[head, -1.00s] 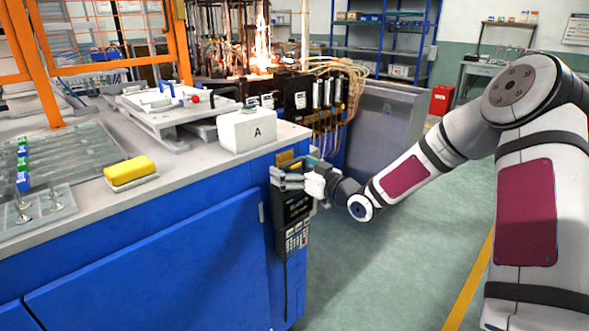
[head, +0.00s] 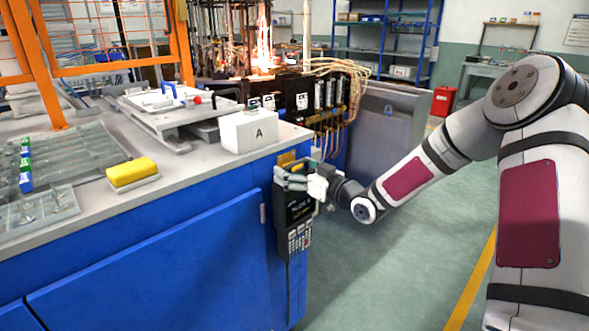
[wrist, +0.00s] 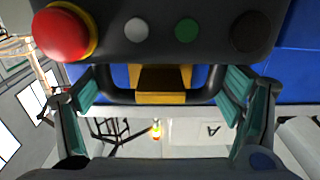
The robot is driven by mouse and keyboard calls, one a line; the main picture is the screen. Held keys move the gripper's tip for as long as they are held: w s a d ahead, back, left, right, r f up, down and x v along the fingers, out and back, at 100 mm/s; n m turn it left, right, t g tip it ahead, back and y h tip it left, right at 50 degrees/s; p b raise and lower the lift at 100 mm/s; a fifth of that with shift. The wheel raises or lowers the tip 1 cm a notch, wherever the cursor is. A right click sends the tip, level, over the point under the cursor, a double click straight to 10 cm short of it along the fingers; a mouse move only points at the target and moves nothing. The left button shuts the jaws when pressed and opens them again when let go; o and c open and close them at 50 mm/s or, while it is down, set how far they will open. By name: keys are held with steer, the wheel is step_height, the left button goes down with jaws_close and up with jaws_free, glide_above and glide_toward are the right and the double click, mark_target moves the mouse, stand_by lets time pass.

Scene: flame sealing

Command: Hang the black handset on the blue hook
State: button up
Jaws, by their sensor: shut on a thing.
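The black handset (head: 299,212) hangs upright at the blue cabinet's right end, its screen and keypad facing out. My gripper (head: 298,177) is shut on its upper part. In the wrist view, my gripper's teal fingers (wrist: 160,84) stand on both sides of the handset's black handle loop. The handset's button panel (wrist: 160,30) fills the top of that view. The hook (wrist: 162,78) looks yellow, not blue, and shows within the loop's opening, its bright edge overlapping the loop's bar. I cannot tell whether the loop bears on it. Yellow also shows just above my gripper in the head view (head: 287,158).
The blue cabinet (head: 150,262) carries a white box marked A (head: 250,131) near its corner and a yellow block (head: 132,171). A flame burner (head: 262,50) stands behind with hoses. Green floor (head: 385,265) is open to the right.

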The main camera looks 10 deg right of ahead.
steer(key=o, duration=1.8)
steer(key=shift+s+d, duration=0.1)
